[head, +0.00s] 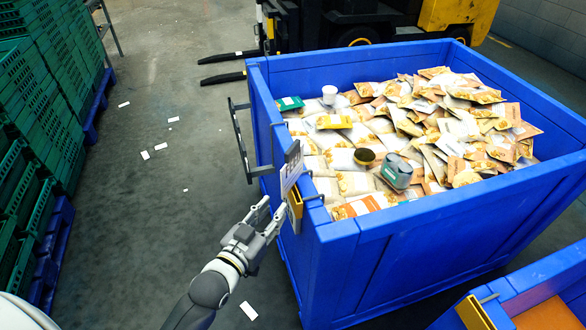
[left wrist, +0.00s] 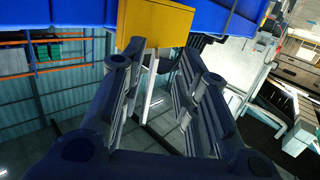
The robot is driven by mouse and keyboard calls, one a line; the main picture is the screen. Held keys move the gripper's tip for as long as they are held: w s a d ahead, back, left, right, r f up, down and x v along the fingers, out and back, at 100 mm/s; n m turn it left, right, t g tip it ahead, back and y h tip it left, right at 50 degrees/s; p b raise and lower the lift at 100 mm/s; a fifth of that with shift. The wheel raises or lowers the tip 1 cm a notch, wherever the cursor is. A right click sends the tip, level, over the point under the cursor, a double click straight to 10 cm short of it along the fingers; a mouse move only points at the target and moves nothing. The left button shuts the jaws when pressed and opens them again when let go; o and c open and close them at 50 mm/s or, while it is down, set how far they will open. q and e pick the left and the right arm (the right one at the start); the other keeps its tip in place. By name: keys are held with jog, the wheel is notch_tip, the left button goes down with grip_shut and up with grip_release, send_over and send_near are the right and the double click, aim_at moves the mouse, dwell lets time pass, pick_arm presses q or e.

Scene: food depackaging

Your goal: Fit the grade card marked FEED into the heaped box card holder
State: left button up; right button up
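The heaped blue box (head: 345,235) is full of food packets. Its yellow card holder (head: 295,208) is on the near left corner, and also shows in the left wrist view (left wrist: 153,22). The pale grade card (head: 291,168), with dark lettering that looks like FEED, stands upright at the holder, its upper part above it. How deep its lower edge sits is hidden. My left gripper (head: 272,210) is just left of the holder, fingers apart. In the left wrist view a thin white strip (left wrist: 150,85) shows between the open fingers (left wrist: 165,75), apart from both. My right gripper is out of view.
A black rail (head: 238,140) projects from the box's left side. Green crates (head: 40,100) are stacked at left. Another blue box with a yellow holder (head: 475,312) is at lower right. A forklift (head: 370,22) stands behind. The floor at left has scattered white scraps.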

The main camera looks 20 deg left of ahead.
aim_at(282, 184)
pick_arm(q)
jog(key=shift+t, duration=0.5)
jog(key=w+r, duration=0.2)
jog(key=w+d+r, duration=0.1)
jog(key=w+r, duration=0.1)
jog(key=r, duration=0.1)
jog(key=shift+w+d+r+p, duration=0.1)
jog(key=shift+w+r+p, duration=0.05)
jog(key=shift+r+p, duration=0.25)
jog(key=shift+w+d+f, duration=0.1)
jog(key=shift+w, duration=0.4)
jog(key=shift+w+d+p, duration=0.1)
jog(key=shift+w+p, duration=0.2)
jog(key=shift+w, duration=0.2)
jog(key=w, duration=0.2)
jog(key=w+p, duration=0.1)
jog(key=w, duration=0.1)
jog(key=shift+d, duration=0.3)
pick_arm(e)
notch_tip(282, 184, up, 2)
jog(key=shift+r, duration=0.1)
pick_arm(q)
jog(key=shift+c, duration=0.3)
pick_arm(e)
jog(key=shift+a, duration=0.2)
pick_arm(q)
grip_shut()
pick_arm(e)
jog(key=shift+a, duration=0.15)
